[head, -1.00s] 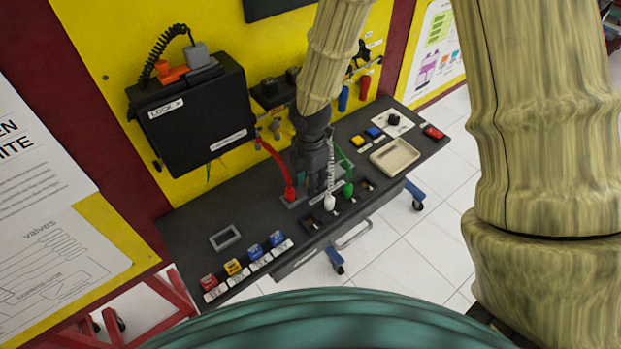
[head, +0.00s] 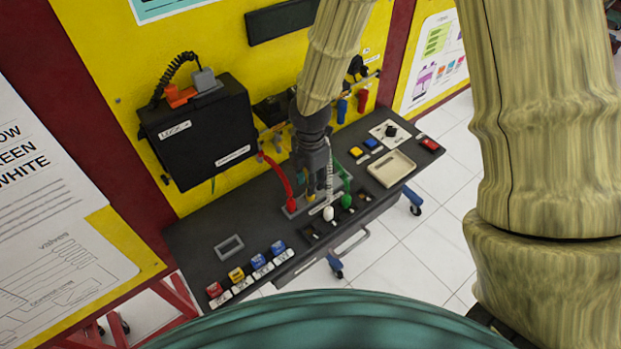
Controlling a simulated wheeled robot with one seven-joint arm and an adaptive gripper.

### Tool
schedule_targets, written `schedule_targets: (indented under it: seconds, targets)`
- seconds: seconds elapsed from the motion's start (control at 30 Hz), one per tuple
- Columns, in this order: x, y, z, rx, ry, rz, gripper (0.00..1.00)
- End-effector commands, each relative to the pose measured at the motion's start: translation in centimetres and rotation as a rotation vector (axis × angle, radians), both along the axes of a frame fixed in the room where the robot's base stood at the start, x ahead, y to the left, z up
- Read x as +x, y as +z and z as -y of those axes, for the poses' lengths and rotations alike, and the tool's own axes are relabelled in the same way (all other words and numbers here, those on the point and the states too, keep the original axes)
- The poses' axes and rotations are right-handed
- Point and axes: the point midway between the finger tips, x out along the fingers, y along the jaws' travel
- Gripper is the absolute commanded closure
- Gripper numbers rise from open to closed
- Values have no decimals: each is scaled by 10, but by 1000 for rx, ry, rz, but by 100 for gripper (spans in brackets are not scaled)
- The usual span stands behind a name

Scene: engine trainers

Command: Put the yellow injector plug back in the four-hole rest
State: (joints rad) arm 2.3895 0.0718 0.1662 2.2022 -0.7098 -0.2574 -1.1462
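My gripper (head: 313,186) points down over the middle of the workbench, beside the red-cabled plug (head: 290,203). A small yellow piece, likely the yellow injector plug (head: 310,197), shows at its fingertips, mostly hidden. I cannot tell whether the fingers hold it or only stand around it. A light grey frame (head: 291,213) lies under the red plug and the gripper. In front of it is a dark row of holes, likely the four-hole rest (head: 319,226). The white plug (head: 328,213) and green plug (head: 346,201) stand at this row. Its left end hole looks empty.
A beige tray (head: 391,169), a red button (head: 430,144) and a dial plate (head: 390,133) lie to the right. Several coloured blocks (head: 258,261) line the front left, near a grey frame (head: 229,246). A black box (head: 198,135) hangs on the yellow wall behind.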

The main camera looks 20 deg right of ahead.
Motion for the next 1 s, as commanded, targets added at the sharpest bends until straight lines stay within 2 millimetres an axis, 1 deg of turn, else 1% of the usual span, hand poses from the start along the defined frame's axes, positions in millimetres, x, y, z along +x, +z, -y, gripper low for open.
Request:
schedule_targets:
  seconds: [0.2, 0.5, 0.77, 0.8, 0.87, 0.9, 0.93, 1.0]
  targets:
    - [0, 2, 0, 0, 0, 0, 70]
    - [0, 22, 0, 0, 0, 0, 70]
    - [0, 22, 0, 0, 0, 0, 70]
    - [0, 22, 0, 0, 0, 0, 66]
    - [0, 22, 0, 0, 0, 0, 55]
    - [0, 22, 0, 0, 0, 0, 48]
    - [0, 22, 0, 0, 0, 0, 45]
    - [0, 22, 0, 0, 0, 0, 45]
